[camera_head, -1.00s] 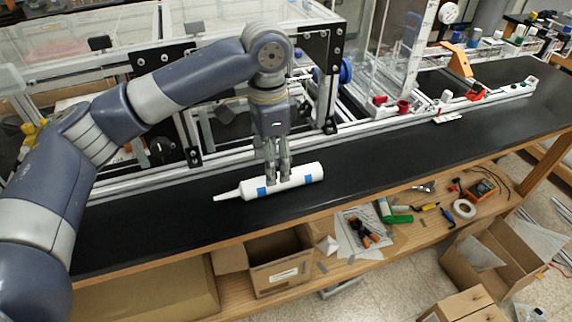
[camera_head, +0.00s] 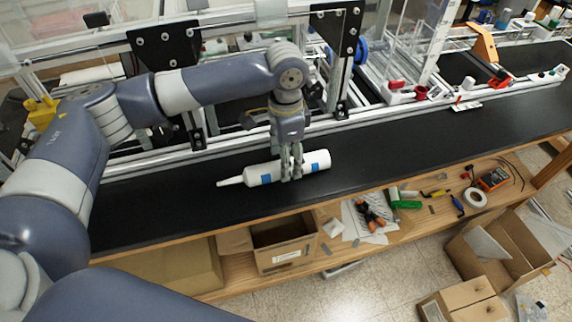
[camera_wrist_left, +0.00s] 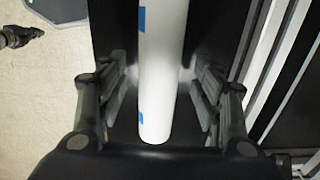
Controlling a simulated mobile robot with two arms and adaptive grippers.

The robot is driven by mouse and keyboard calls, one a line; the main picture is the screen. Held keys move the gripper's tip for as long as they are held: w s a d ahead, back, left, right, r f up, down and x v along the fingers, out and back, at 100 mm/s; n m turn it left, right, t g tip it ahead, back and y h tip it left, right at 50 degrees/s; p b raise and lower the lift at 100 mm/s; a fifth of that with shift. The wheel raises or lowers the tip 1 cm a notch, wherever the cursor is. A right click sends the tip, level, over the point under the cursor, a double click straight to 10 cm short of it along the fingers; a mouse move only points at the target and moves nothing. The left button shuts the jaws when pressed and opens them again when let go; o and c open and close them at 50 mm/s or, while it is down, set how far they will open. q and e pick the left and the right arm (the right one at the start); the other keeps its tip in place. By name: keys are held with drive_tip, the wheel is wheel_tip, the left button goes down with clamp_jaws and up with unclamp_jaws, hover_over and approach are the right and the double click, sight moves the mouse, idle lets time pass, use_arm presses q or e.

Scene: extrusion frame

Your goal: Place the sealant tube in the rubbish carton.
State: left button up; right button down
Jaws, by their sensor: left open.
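The white sealant tube (camera_head: 315,161) with blue patches lies on its side on the black bench top, its thin nozzle pointing left. My left gripper (camera_head: 291,178) points down over the tube, nearer its right end. In the left wrist view, the open fingers (camera_wrist_left: 163,85) stand on either side of the tube (camera_wrist_left: 163,55), with gaps between pads and tube. An open cardboard carton (camera_head: 283,258) with a white label stands on the lower shelf. Another open carton (camera_head: 478,268) stands on the floor at right. I cannot tell which is the rubbish carton. My right gripper is not in view.
Aluminium extrusion frame rails (camera_head: 225,158) run along the bench behind the tube. The bench top (camera_head: 420,155) is clear to the right. The lower shelf holds tools, a tape roll (camera_head: 476,197) and a green item (camera_head: 405,204). A smaller carton (camera_head: 465,303) sits on the floor.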

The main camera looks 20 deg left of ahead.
use_arm(q)
drive_tip(key=shift+s+f, duration=0.1)
drive_tip(key=shift+f, duration=0.85)
drive_tip(key=shift+c, duration=0.2)
drive_tip(key=c, duration=1.4)
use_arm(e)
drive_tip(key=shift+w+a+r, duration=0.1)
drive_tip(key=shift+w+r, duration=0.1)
use_arm(q)
drive_tip(key=shift+r, duration=0.1)
